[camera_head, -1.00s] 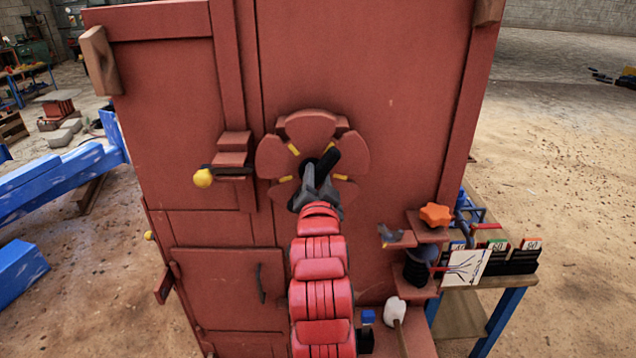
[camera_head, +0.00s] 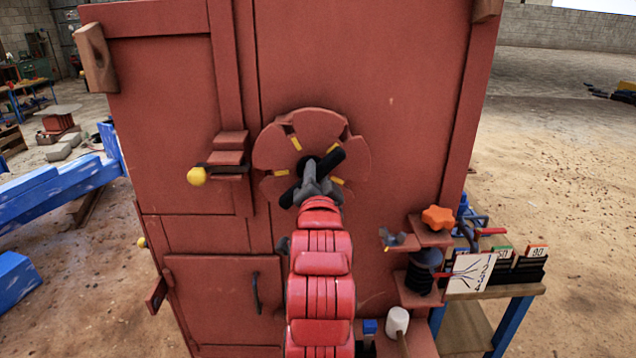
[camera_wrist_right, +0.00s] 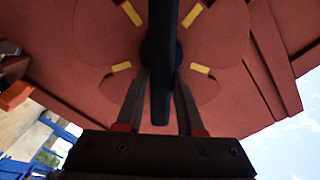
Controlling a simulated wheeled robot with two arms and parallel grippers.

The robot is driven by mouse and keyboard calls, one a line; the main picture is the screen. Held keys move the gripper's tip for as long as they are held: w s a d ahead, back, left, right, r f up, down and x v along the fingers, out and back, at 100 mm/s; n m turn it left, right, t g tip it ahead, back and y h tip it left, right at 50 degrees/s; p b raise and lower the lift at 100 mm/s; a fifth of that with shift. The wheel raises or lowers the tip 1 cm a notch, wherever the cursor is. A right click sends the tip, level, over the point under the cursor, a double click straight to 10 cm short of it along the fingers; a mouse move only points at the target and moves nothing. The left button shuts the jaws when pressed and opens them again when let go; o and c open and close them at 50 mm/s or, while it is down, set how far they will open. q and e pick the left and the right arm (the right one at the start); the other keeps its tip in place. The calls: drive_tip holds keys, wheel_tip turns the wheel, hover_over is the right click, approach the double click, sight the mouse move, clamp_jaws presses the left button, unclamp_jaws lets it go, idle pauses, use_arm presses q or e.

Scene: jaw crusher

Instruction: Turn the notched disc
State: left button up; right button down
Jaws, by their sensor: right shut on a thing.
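The notched disc (camera_head: 290,133) is a red, lobed disc with yellow marks, set on the front of the red machine cabinet. A black bar lies across its hub. My right gripper (camera_head: 319,182) reaches up from below and is shut on this bar at the hub. In the right wrist view the two fingers (camera_wrist_right: 160,85) stand on either side of the dark bar (camera_wrist_right: 163,45), with the disc (camera_wrist_right: 105,35) and its yellow marks behind. The gripper hides the lower middle of the disc. My left gripper is not in view.
A yellow-knobbed latch (camera_head: 197,176) sticks out left of the disc. An orange knob (camera_head: 437,217) sits on a small red shelf at the right. A side table (camera_head: 495,287) with numbered cards stands beyond it. Blue beams (camera_head: 50,190) lie on the left. Open ground lies at the right.

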drive_tip(key=shift+a+f+m+b, duration=0.2)
drive_tip(key=shift+f+m+b, duration=0.3)
drive_tip(key=shift+b, duration=0.4)
drive_tip(key=c, duration=0.7)
unclamp_jaws()
drive_tip(key=shift+o, duration=0.5)
drive_tip(key=shift+w+r, duration=0.15)
drive_tip(key=shift+r, duration=0.05)
